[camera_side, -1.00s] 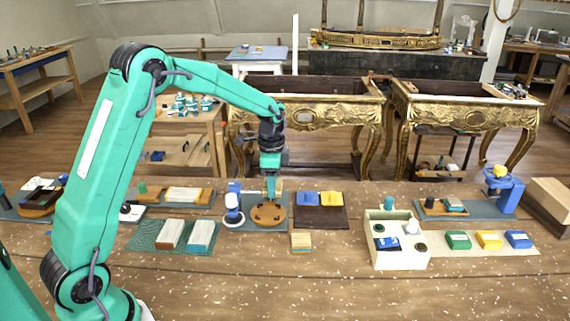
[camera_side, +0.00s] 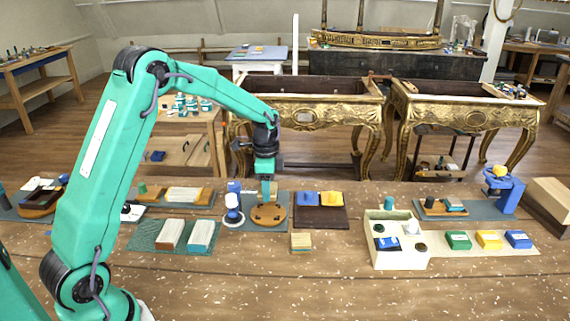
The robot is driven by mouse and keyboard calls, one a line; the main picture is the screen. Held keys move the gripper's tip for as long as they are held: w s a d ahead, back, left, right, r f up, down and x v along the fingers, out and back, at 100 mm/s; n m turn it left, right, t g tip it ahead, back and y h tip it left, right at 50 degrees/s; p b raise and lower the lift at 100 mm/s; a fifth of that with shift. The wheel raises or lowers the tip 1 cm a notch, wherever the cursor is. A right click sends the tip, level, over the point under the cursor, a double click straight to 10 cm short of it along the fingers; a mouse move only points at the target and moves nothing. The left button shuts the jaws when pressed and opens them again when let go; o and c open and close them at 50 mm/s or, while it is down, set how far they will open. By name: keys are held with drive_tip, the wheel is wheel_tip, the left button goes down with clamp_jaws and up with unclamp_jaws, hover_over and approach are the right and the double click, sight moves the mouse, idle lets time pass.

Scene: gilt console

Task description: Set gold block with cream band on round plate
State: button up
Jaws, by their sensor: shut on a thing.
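My gripper (camera_side: 266,200) points down just above the round brown plate (camera_side: 268,217), near its back half. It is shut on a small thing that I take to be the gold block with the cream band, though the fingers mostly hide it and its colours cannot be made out. I cannot tell whether it touches the plate. The plate lies on a blue-grey mat (camera_side: 238,226). A separate tan and cream block (camera_side: 301,241) rests on the table in front and to the right of the plate.
A white and blue upright piece (camera_side: 233,210) stands close left of the plate. A dark tray (camera_side: 321,219) with blue and yellow blocks lies to the right. A cream box (camera_side: 400,255) stands further right. The table front is clear.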

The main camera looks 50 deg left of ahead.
sight(268, 212)
drive_tip(key=shift+f, duration=2.8)
drive_tip(key=shift+f, duration=0.2)
drive_tip(key=o, duration=1.1)
drive_tip(key=shift+c, duration=0.2)
wheel_tip(268, 212, up, 7)
drive_tip(key=shift+r, duration=0.4)
